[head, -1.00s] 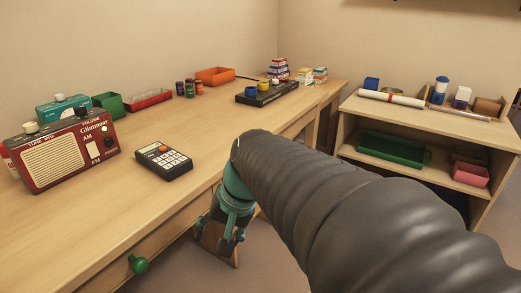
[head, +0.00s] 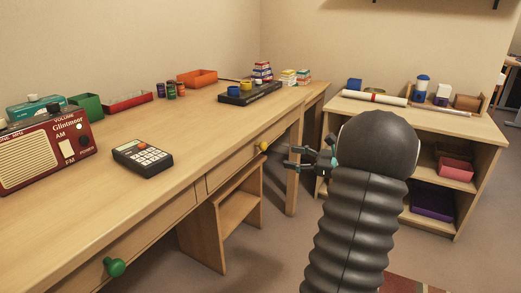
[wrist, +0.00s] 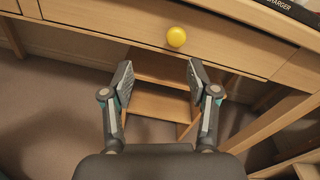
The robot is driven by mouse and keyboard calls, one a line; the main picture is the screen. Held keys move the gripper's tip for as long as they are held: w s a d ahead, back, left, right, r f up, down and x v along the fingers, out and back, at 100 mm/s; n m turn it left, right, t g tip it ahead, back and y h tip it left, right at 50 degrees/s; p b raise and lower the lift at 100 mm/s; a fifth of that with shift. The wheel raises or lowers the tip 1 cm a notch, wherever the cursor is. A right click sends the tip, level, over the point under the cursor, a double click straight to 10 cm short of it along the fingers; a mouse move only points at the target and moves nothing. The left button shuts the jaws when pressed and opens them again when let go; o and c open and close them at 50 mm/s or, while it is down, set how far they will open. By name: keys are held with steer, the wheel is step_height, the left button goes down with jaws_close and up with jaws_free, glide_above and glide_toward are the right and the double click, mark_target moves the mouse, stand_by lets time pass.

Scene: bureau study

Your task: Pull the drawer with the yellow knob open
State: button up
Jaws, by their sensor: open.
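The yellow knob (head: 263,146) sits on the front of a wooden drawer (head: 240,162) under the desk top, toward the desk's far end. The drawer looks shut. In the wrist view the yellow knob (wrist: 176,37) is ahead of the fingertips, slightly right of the middle between them, and nothing touches it. My gripper (head: 289,158) is open and empty, to the right of the knob in the head view and pointing toward the desk. Both fingers (wrist: 158,78) show spread apart in the wrist view.
A green knob (head: 115,267) is on a nearer drawer. A low shelf unit (head: 455,122) stands right of my arm. Floor between is open.

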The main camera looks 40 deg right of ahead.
mark_target(266, 147)
steer(key=shift+m+t+h, duration=0.3)
steer(key=shift+m+t, duration=0.1)
steer(key=shift+m, duration=0.1)
steer(key=x, duration=0.4)
steer(key=d+x, duration=0.1)
steer(key=x, duration=0.7)
steer(key=shift+w+d+f, duration=0.1)
steer(key=shift+w+d, duration=0.25)
steer(key=shift+w, duration=0.1)
jaws_close()
